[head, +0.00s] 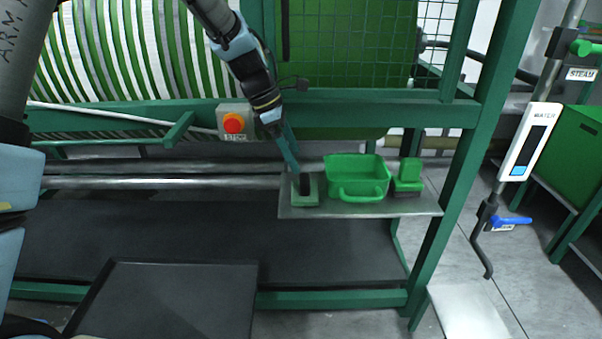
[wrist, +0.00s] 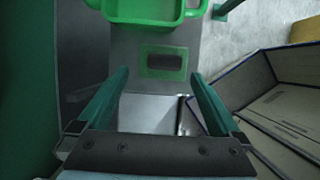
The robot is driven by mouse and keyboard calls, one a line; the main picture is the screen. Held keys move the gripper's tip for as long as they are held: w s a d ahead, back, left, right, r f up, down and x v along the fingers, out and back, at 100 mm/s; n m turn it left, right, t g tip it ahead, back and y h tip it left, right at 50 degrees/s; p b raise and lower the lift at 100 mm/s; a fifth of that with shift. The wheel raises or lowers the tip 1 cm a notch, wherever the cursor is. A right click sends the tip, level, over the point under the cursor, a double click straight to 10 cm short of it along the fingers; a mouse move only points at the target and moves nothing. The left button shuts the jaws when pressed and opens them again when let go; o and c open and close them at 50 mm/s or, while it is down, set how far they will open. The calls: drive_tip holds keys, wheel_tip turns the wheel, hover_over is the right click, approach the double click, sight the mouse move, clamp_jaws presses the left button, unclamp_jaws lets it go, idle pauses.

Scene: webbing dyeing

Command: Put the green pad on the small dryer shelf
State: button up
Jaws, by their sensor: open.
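The green pad (head: 306,199), a flat green block with a dark centre on top, lies at the left end of a small grey metal shelf (head: 375,210) on the green machine frame. The pad also shows in the wrist view (wrist: 163,62), just beyond my fingertips. My gripper (head: 297,171) reaches down over the pad's end of the shelf. In the wrist view, my gripper (wrist: 160,76) is open, with its fingers spread wider than the pad and nothing held between them. I cannot tell the exact gap between fingertips and pad.
A green bin (head: 357,178) stands on the shelf close to the right of the pad, with a green brush (head: 408,176) beyond it. A red stop button (head: 233,123) is on the frame at left. An open box (wrist: 285,110) shows in the wrist view.

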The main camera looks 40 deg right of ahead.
drive_tip(key=shift+v, duration=2.05)
